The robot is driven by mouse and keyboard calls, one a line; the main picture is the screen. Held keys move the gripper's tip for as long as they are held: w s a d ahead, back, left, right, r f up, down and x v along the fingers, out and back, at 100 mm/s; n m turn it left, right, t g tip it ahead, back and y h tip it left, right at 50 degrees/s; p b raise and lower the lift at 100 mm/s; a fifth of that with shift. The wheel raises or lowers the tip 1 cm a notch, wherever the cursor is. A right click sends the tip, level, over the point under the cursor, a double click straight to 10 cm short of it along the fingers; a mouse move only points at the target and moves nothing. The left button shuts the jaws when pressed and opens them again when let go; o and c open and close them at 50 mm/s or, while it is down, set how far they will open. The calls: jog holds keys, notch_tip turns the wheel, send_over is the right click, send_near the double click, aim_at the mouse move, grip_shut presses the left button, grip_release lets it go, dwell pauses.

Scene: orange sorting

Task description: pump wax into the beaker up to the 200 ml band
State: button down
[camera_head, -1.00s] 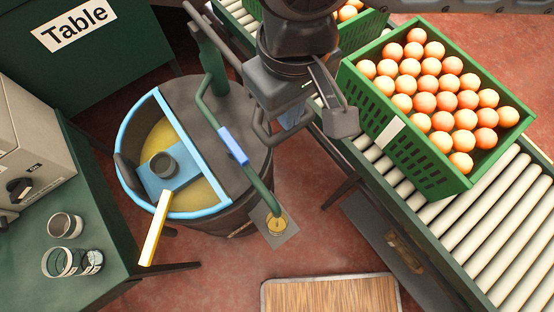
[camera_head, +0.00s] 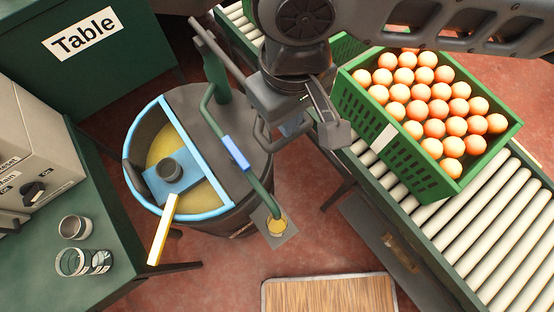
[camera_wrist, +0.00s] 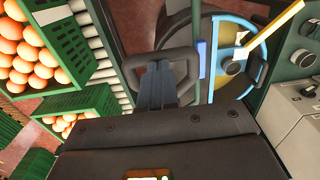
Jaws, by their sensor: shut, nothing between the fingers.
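The dark vat (camera_head: 240,222) has a blue-rimmed opening with yellow wax (camera_head: 205,195) inside. A green pump post (camera_head: 217,75) with a grey lever (camera_head: 207,43) stands at its back. A green pipe with a blue sleeve (camera_head: 235,152) runs forward to a grey plate (camera_head: 288,238). A small round vessel with amber contents (camera_head: 277,226) shows on that plate under the pipe's end; it may be the beaker, and no bands are readable. My gripper (camera_head: 296,126) is shut and empty, right of the vat and clear of the lever. Its fingers also show in the wrist view (camera_wrist: 160,88).
A table (camera_head: 50,215) at left holds a metal cup (camera_head: 74,227), a clear glass vessel (camera_head: 71,263) and a control box (camera_head: 30,140). A green crate of oranges (camera_head: 440,178) stands on a roller conveyor (camera_head: 500,220) at right. A wooden board (camera_head: 330,294) lies in front.

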notch_tip(320, 180, up, 8)
jog(key=p, duration=0.3)
jog(key=shift+r+p, duration=0.2)
jog(key=shift+p, duration=0.15)
notch_tip(320, 180, down, 16)
jog(key=b, duration=0.9)
jog(key=shift+r+b, duration=0.1)
jog(key=shift+b, duration=0.25)
notch_tip(320, 180, up, 16)
jog(key=p, duration=0.9)
jog(key=shift+p, duration=0.35)
